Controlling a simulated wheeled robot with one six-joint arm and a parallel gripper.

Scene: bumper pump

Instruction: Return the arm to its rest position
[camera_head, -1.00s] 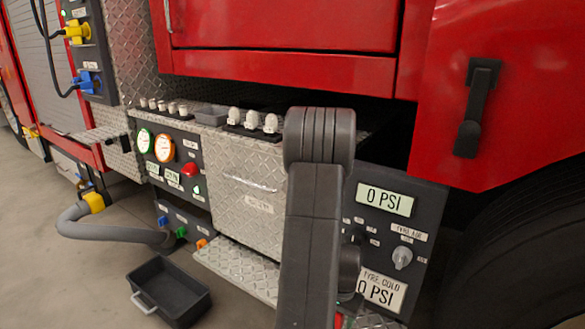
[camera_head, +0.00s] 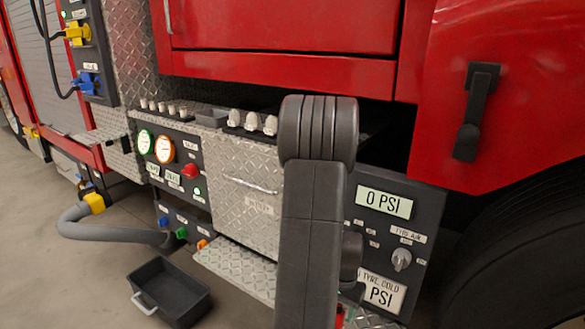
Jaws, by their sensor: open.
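My dark grey arm (camera_head: 312,200) rises from the bottom edge in front of the bumper, its rounded joint at the top. My gripper is not in view. Behind the arm is a diamond-plate drawer front (camera_head: 245,195) with a handle, partly hidden by the arm. To the right, a tyre-air panel has a display (camera_head: 384,203) reading 0 PSI, a knob (camera_head: 401,259) and a lower label partly covered by my arm. To the left, a pump panel (camera_head: 176,172) carries two round gauges and a red button (camera_head: 190,171).
A black tray (camera_head: 170,290) lies on the floor at lower left. A grey hose (camera_head: 105,234) with a yellow coupling runs to the pump panel. Red bodywork (camera_head: 280,60) overhangs the bumper top, and a dark tyre (camera_head: 520,250) stands at right. Floor at far left is clear.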

